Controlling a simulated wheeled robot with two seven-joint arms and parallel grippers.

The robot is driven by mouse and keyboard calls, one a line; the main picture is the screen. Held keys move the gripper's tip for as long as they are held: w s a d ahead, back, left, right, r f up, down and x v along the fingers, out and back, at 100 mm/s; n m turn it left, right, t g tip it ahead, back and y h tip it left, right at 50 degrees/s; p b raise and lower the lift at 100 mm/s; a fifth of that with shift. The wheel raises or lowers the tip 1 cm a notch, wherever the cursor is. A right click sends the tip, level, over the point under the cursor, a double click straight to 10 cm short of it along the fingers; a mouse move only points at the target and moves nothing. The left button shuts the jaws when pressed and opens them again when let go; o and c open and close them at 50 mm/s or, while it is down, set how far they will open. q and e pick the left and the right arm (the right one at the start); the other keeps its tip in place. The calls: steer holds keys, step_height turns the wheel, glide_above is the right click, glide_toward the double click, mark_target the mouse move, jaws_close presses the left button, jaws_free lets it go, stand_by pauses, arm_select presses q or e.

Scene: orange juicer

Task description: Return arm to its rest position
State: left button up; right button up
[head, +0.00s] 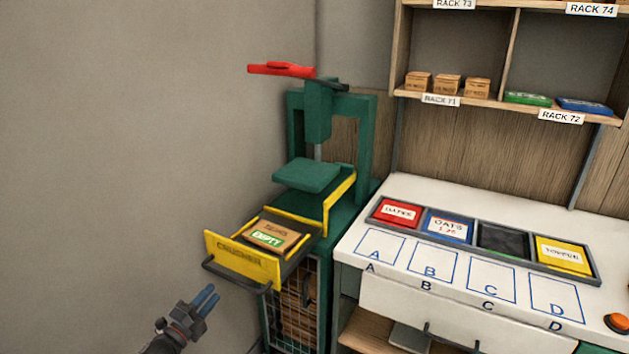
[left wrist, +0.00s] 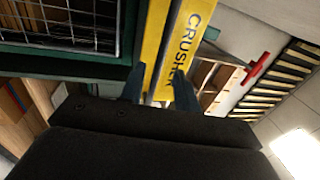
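My left gripper (head: 207,299) is at the lower left in the head view, with its blue fingertips pointing up and right. It is below and in front of the yellow drawer front (head: 240,262) marked CRUSHER, and looks apart from it. In the left wrist view the two fingers (left wrist: 159,90) stand apart with nothing visibly held, and the yellow drawer front (left wrist: 190,35) shows beyond them. The drawer is pulled out of the green crusher (head: 365,130) and holds a brown box (head: 290,233) with a green label. My right gripper is not in view.
A white counter (head: 400,190) to the right carries a tray (head: 500,240) of ingredient packs and squares marked A to D. A red handle (head: 282,69) tops the crusher. A shelf rack (head: 500,102) hangs above. The area before the left wall is clear.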

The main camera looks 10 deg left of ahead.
arm_select(q)
steer(key=a+f+n+g+y, duration=0.3)
steer(key=a+f+n+y, duration=0.2)
steer(key=a+n+y, duration=0.35)
steer(key=s+d+f+n+g+y, duration=0.3)
steer(key=s+f+n+g, duration=0.2)
steer(key=n, duration=0.2)
steer(key=s+d+f+n+g+h, duration=0.1)
steer(key=s+d+f+g+h, duration=0.1)
steer(key=s+d, duration=0.7)
steer(key=s+d+f+n+g+h, duration=0.1)
steer(key=s+d+f+g, duration=0.3)
steer(key=s+d, duration=0.5)
steer(key=s+d+f+n+g+h, duration=0.2)
steer(key=s+d+f+g, duration=0.1)
steer(key=s+d, duration=0.7)
steer(key=s+f, duration=0.1)
steer(key=s, duration=0.1)
steer(key=shift+s+f+g+h, duration=0.3)
steer(key=shift+s+f+h, duration=0.05)
